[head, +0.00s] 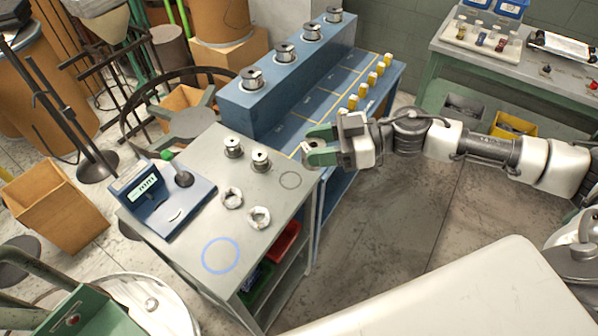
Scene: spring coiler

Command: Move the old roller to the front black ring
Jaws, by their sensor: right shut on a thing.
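My right gripper (318,147) reaches in from the right with green fingers. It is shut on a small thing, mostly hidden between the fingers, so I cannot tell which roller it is. It is held near the far right corner of the grey bench top (195,222). Two metal rollers (233,147) (260,161) stand upright on the bench left of the ring. My left gripper is not in view.
A blue stepped rack (290,80) with several rollers and yellow pieces (363,88) adjoins behind.

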